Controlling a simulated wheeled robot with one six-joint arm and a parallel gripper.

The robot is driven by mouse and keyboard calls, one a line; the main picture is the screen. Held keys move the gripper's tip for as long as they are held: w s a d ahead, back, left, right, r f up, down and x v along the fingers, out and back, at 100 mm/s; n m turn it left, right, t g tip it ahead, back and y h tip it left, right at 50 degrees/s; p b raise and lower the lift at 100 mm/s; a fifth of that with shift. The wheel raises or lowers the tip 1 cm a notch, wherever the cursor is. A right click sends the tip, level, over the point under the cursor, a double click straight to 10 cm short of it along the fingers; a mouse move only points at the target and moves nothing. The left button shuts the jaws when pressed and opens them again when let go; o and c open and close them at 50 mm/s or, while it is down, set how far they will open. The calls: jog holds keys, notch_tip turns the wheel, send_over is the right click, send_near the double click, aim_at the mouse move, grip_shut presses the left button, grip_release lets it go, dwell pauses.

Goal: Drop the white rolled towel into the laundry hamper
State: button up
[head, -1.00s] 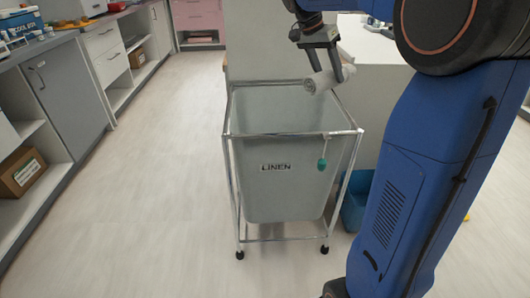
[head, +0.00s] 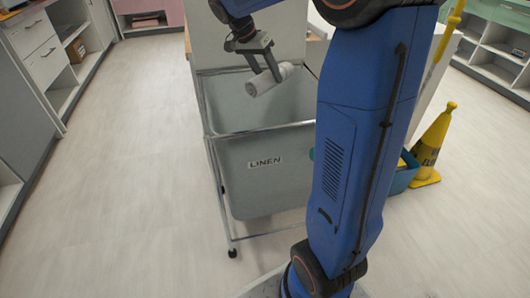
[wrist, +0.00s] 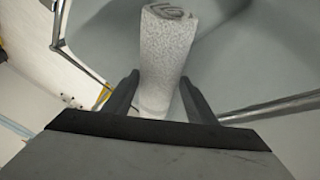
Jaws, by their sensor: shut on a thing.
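The white rolled towel (head: 268,80) is held in my gripper (head: 266,72), which is shut on it. In the head view they are over the open top of the laundry hamper, a grey bin marked LINEN (head: 262,180) in a chrome wheeled frame. In the wrist view the towel (wrist: 166,55) stands out between the two fingers (wrist: 160,95), its spiral end away from me. The hamper's grey inside (wrist: 235,50) lies behind it. My arm hides the hamper's right side in the head view.
A yellow floor sign (head: 432,145) and a blue bucket (head: 403,175) stand right of the hamper. Cabinets (head: 45,60) line the left wall. The floor left of the hamper is clear.

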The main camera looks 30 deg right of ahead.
jog(key=shift+f, duration=1.15)
jog(key=o, duration=1.2)
jog(key=shift+c, duration=0.2)
jog(key=shift+r, duration=0.1)
jog(key=v, duration=1.7)
jog(key=shift+r, duration=0.1)
